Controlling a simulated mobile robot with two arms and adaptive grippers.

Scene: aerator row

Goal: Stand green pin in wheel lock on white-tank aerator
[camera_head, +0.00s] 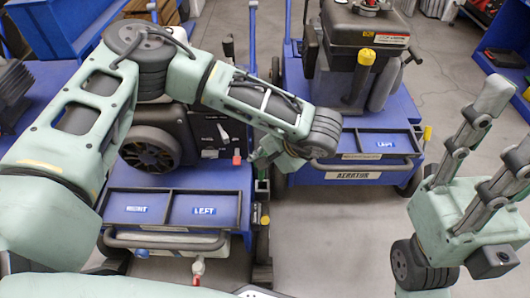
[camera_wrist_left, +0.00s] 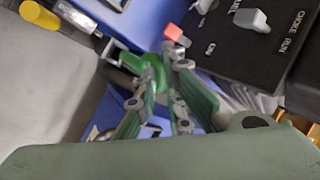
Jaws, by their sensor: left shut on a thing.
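My left gripper (camera_head: 264,154) reaches over the right side of the near aerator (camera_head: 225,212). I cannot make out the pin in the head view. I cannot clearly pick out the wheel lock. My right gripper (camera_head: 508,124) is open and empty, fingers up, at the right.
A second blue aerator (camera_head: 360,172) stands behind, with a grey tank and a yellow-capped tube (camera_head: 359,76). The near machine's black panel (camera_wrist_left: 255,45) and red-tipped lever (camera_head: 236,160) are close to my left gripper. Grey floor (camera_head: 340,235) is clear between the machines and my right arm.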

